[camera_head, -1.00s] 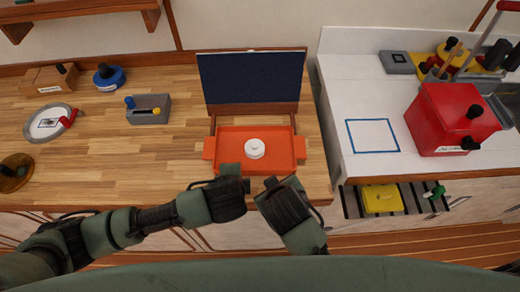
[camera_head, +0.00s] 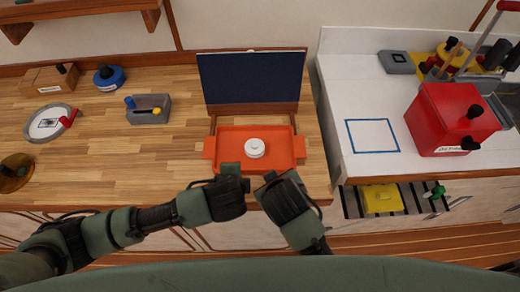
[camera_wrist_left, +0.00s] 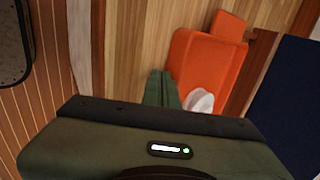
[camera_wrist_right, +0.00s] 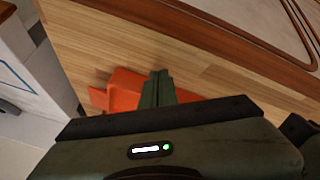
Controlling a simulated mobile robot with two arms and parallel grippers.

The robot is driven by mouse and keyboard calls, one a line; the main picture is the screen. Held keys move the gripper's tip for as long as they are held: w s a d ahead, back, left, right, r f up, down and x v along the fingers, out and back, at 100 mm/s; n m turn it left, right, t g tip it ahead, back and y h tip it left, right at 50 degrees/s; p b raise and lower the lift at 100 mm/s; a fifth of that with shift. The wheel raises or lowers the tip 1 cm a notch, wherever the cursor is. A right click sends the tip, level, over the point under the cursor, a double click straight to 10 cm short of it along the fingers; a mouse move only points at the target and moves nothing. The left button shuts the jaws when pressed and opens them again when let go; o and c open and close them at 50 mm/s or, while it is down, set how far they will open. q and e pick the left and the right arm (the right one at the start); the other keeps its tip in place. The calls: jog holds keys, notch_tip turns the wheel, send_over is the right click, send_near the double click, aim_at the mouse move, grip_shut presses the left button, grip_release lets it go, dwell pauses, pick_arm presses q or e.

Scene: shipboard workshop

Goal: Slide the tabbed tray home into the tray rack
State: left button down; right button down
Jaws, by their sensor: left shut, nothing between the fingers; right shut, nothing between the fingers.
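The orange tray (camera_head: 230,158) has a tab on each side and lies on the wooden counter, with a white round knobbed piece (camera_head: 254,148) on it. The rack (camera_head: 250,80), with a dark blue panel and wooden rails, stands right behind the tray. My left gripper (camera_head: 230,170) is shut and empty at the tray's front edge, left of its middle; it also shows in the left wrist view (camera_wrist_left: 163,75). My right gripper (camera_head: 269,178) is shut and empty just in front of the tray's front edge, right of middle. I cannot tell whether either touches the tray.
A red box (camera_head: 455,120) and blue square outline (camera_head: 372,135) are on the white counter at right. An open drawer holds a yellow item (camera_head: 382,198). The counter left of the tray is mostly clear.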

jog(key=shift+w, duration=0.8)
jog(key=shift+w, duration=0.5)
pick_arm(q)
jog(key=shift+w, duration=0.25)
dwell(0.4)
jog(key=shift+w, duration=0.35)
